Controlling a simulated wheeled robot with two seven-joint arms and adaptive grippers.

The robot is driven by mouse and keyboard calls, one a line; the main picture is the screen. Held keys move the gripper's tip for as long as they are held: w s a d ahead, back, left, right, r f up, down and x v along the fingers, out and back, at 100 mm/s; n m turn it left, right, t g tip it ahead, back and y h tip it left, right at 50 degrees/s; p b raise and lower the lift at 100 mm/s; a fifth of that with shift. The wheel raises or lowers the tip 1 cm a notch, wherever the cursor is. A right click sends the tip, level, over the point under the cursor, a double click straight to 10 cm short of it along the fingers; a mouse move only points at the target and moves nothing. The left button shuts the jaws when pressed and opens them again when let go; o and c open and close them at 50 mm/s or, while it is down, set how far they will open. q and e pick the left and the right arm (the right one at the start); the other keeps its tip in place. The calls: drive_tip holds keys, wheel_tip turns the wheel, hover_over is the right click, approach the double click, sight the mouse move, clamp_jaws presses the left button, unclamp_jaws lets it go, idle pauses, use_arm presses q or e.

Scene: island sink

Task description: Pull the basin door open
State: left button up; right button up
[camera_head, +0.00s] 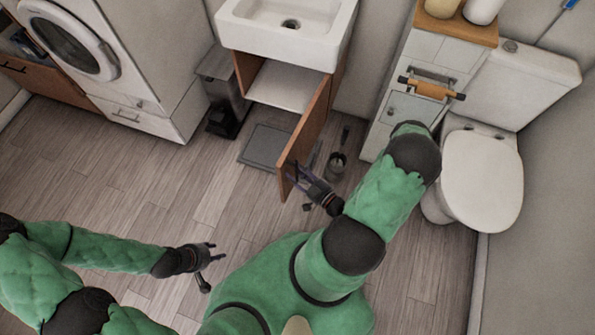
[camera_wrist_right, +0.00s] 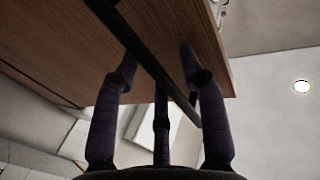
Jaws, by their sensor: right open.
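The brown wooden basin door (camera_head: 309,132) stands swung out from the cabinet below the white basin (camera_head: 288,28), and the cabinet's pale inside shows. My right gripper (camera_head: 298,176) is at the door's outer face near its free edge. In the right wrist view the door (camera_wrist_right: 62,50) fills the upper left, and its long dark bar handle (camera_wrist_right: 158,68) runs between the spread fingers of my right gripper (camera_wrist_right: 160,62). I cannot tell whether the fingers touch the bar. My left gripper (camera_head: 210,252) is open and empty over the floor at the lower left, away from the door.
A dark bin (camera_head: 222,88) stands left of the cabinet, and a grey scale (camera_head: 266,146) lies on the floor behind the door. A toilet brush holder (camera_head: 336,165), a narrow cabinet (camera_head: 398,105) and a toilet (camera_head: 480,178) are on the right. The floor at left is clear.

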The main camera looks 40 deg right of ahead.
drive_tip(key=shift+s+d, duration=0.1)
drive_tip(key=s+d, duration=0.1)
drive_tip(key=s, duration=1)
drive_tip(key=shift+s+d, duration=0.3)
drive_tip(key=shift+s, duration=0.05)
idle(0.5)
